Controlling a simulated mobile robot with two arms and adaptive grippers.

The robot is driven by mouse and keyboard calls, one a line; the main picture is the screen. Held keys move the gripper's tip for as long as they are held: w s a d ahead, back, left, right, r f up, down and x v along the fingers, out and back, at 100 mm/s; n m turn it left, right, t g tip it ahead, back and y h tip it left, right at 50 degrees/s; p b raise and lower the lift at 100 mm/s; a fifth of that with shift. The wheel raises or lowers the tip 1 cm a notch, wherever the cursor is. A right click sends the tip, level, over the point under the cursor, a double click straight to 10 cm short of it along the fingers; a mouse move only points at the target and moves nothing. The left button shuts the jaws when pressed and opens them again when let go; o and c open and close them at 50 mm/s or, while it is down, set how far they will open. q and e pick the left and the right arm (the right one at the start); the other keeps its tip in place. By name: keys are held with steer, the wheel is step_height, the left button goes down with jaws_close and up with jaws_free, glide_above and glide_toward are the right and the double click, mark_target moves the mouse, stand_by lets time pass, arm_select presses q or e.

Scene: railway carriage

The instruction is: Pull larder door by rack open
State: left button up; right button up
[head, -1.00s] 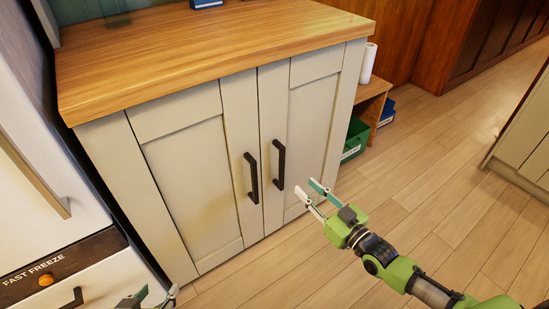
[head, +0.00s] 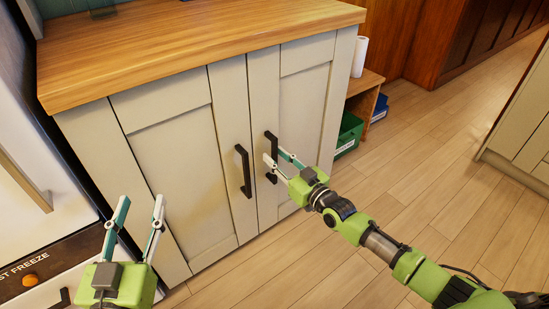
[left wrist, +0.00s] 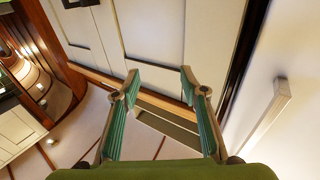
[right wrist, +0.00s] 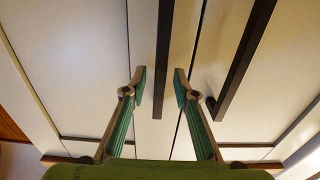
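The larder (head: 190,170) is a cream two-door cupboard with a wooden top, and both doors are shut. The right door (head: 303,115), nearer the rack, has a dark bar handle (head: 270,146). In the right wrist view the handle (right wrist: 166,60) shows between the two open fingers; contact cannot be told. The left door's handle (head: 243,170) is beside it and also shows in the right wrist view (right wrist: 242,65). My left gripper (head: 140,203) is open and empty in front of the left door.
A low wooden rack (head: 364,82) with a green crate (head: 348,134) and a paper roll (head: 359,56) stands right of the larder. A white freezer (head: 45,190) is close at the left. The wooden floor (head: 420,140) to the right is clear.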

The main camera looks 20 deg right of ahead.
arm_select(q)
steer(key=shift+s+d+r+t, duration=0.1)
steer(key=shift+r+t, duration=0.5)
steer(key=shift+r, duration=0.55)
arm_select(e)
steer(key=shift+w+a, duration=0.25)
steer(key=shift+w, duration=0.35)
jaws_close()
